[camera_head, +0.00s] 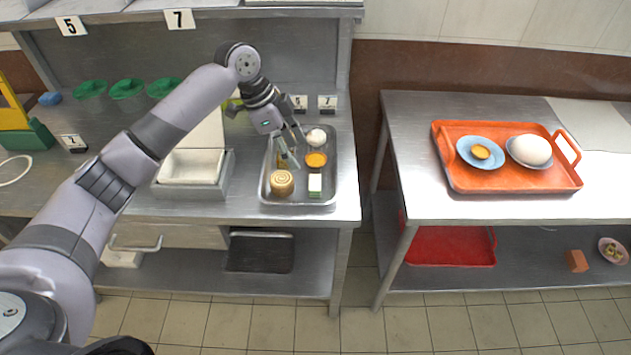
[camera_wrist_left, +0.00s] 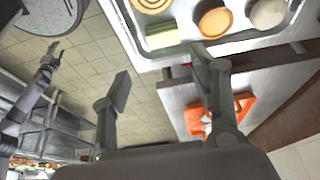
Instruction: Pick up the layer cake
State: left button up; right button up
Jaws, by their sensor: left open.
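The layer cake (camera_head: 314,185), a small block with white and green layers, sits at the front right of a metal tray (camera_head: 268,199). It shows pale green in the left wrist view (camera_wrist_left: 163,38), near the tray's edge. My left gripper (camera_head: 297,150) is open and empty above the tray, a little behind and left of the cake. Its two fingers are spread apart in the left wrist view (camera_wrist_left: 162,82). A distant arm with a dark gripper (camera_wrist_left: 48,62) at the left of that view appears to be my right one; its jaws are too small to judge.
A spiral bun (camera_head: 281,183), an orange-topped pastry (camera_head: 316,160) and a white bun (camera_head: 316,137) share the tray. A white open box (camera_head: 192,168) stands left of it. Across a gap, an orange tray (camera_head: 470,183) holds two dishes on another table.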

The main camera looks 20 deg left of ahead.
pick_arm(q)
send_over(314, 182)
jog(key=a, duration=0.2)
jog(key=f, duration=0.3)
jog(key=s+f, duration=0.1)
jog(key=f, duration=0.1)
jog(key=shift+a+p, duration=0.15)
jog(key=shift+p, duration=0.2)
jog(key=shift+d+f, duration=0.2)
jog(key=shift+f, duration=0.3)
jog(key=p+x, duration=0.1)
jog(key=x, duration=0.3)
jog(key=shift+w+a+f, duration=0.1)
jog(key=shift+w+f, duration=0.05)
jog(key=shift+w, duration=0.05)
jog(key=shift+w+d+f, duration=0.1)
jog(key=shift+d+f, duration=0.1)
jog(key=shift+f, duration=0.3)
jog(key=shift+c, duration=0.5)
jog(key=c, duration=0.8)
